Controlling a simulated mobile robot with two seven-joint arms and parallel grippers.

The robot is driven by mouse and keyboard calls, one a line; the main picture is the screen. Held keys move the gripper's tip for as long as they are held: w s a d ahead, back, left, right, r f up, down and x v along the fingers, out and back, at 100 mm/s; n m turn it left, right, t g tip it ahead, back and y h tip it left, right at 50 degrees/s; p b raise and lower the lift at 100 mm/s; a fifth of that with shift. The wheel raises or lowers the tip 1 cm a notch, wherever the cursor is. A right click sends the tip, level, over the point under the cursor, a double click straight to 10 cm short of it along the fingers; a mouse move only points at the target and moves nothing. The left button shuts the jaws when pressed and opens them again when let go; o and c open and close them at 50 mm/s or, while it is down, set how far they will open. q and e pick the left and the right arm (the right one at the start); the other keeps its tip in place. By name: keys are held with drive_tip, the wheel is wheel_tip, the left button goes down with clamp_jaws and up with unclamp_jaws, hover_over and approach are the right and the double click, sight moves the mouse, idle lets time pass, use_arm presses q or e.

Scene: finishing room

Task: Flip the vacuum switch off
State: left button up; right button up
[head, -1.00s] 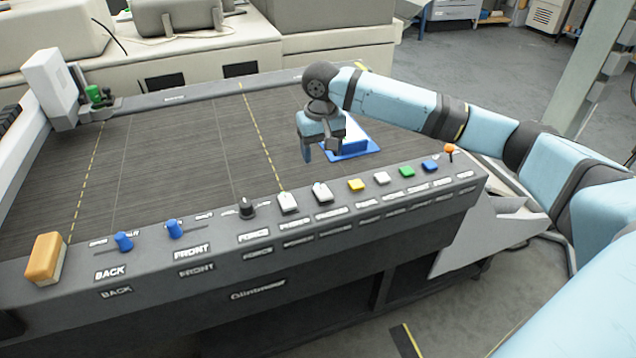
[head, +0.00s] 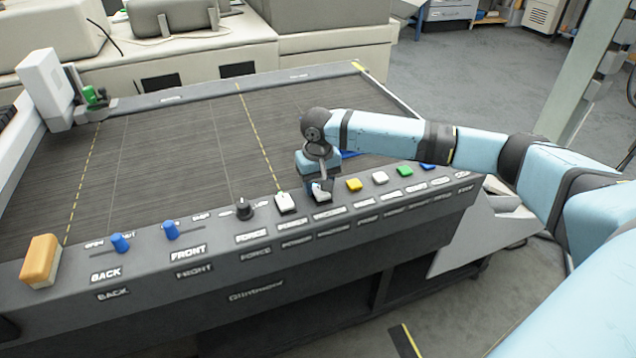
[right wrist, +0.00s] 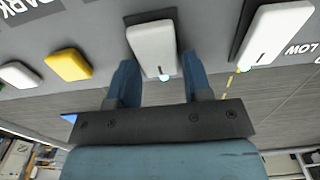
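The control panel (head: 215,280) runs along the front of the dark cutting table. Two white rocker switches stand right of the black knob. The right-hand white rocker, apparently the vacuum switch (head: 322,197), has a blurred label below it. My right gripper (head: 317,184) is directly over this rocker and partly covers it. In the right wrist view, the vacuum switch (right wrist: 153,47) shows between the two spread blue fingers of my right gripper (right wrist: 160,80). The fingers are open; contact cannot be told. My left gripper is not in view.
The other white rocker (head: 285,202) and black knob (head: 244,209) are close on the left. A yellow button (head: 353,185), white button (head: 380,178) and green button (head: 404,171) are on the right. Blue sliders (head: 171,230) and a wooden-coloured block (head: 41,261) are farther left.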

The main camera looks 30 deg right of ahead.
drive_tip(key=c, duration=0.6)
drive_tip(key=shift+o, duration=0.2)
drive_tip(key=shift+r+p, duration=0.25)
drive_tip(key=shift+p, duration=0.25)
drive_tip(key=t+p, duration=0.1)
drive_tip(key=p, duration=0.1)
drive_tip(key=t+p, duration=0.1)
drive_tip(key=p, duration=0.1)
drive_tip(key=shift+s+r+h, duration=0.2)
drive_tip(key=shift+s+h, duration=0.1)
drive_tip(key=shift+f+t+p, duration=0.1)
drive_tip(key=shift+t+p, duration=0.4)
drive_tip(key=shift+t, duration=0.1)
drive_tip(key=o, duration=0.9)
drive_tip(key=shift+o, duration=0.2)
